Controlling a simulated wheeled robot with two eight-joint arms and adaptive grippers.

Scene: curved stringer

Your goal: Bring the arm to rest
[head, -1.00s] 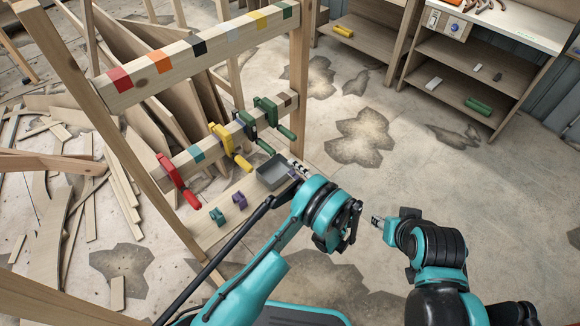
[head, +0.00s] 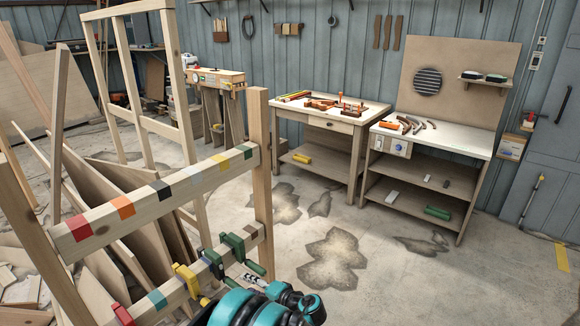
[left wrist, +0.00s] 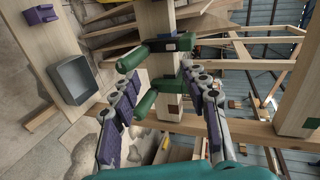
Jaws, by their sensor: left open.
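My left gripper (head: 254,280) is at the bottom middle of the head view, in front of the lower rail, with its teal and black arm cut off by the picture's edge. My right gripper is not in view.
A wooden frame has an upper rail (head: 165,198) with coloured squares, and a lower rail with green clamps (head: 240,246) and a yellow clamp (head: 187,278). A grey bin (left wrist: 73,80) lies near the left wrist. Workbenches (head: 330,112) stand behind open floor.

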